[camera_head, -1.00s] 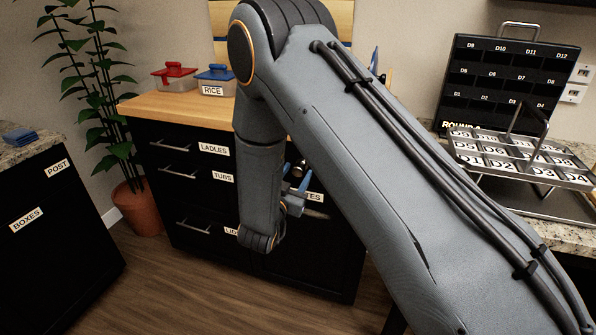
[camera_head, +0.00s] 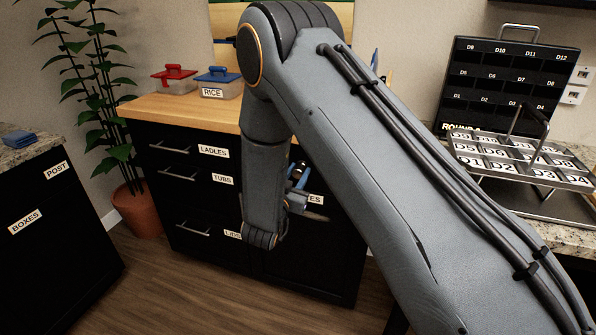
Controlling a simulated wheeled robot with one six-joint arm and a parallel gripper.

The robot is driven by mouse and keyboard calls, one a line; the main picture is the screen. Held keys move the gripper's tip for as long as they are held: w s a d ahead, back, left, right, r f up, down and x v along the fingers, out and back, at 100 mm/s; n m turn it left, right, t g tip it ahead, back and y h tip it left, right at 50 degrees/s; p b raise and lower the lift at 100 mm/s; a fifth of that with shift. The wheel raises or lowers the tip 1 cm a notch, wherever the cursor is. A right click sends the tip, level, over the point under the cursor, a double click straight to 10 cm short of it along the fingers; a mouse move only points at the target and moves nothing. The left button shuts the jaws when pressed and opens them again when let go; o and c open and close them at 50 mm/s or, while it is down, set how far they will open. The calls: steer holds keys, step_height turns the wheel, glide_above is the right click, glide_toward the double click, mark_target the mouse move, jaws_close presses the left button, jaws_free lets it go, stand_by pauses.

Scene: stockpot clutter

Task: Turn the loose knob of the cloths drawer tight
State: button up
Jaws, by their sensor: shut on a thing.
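The black drawer unit (camera_head: 200,220) with a wooden top stands at the middle left. My arm crosses in front of its right half. My gripper (camera_head: 299,174), with blue fingers, is at the front of the right-hand column of drawers. It is shut on a small dark thing, which seems to be the knob; the fingers and arm hide most of it. A label beside it is partly covered and shows only its last letters, "ES". No label reading CLOTHS is in sight. How tight the knob sits cannot be seen.
The left drawers bear bar handles (camera_head: 176,176) and labels LADLES, TUBS and a partly hidden one. A red-lidded box (camera_head: 175,80) and a blue-lidded box (camera_head: 218,82) stand on top. A potted plant (camera_head: 138,210) is at left. A rack of labelled compartments (camera_head: 520,158) is at right.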

steer(key=m+b, duration=0.1)
steer(key=m, duration=0.3)
steer(key=shift+m, duration=0.3)
steer(key=shift+w+m+b, duration=0.1)
steer(key=shift+m+b, duration=0.25)
steer(key=shift+m, duration=0.65)
steer(key=shift+m+b, duration=0.3)
steer(key=shift+m, duration=1)
steer(key=shift+m+b, duration=0.55)
steer(key=shift+m, duration=0.55)
steer(key=shift+m+b, duration=0.45)
steer(key=shift+m, duration=0.75)
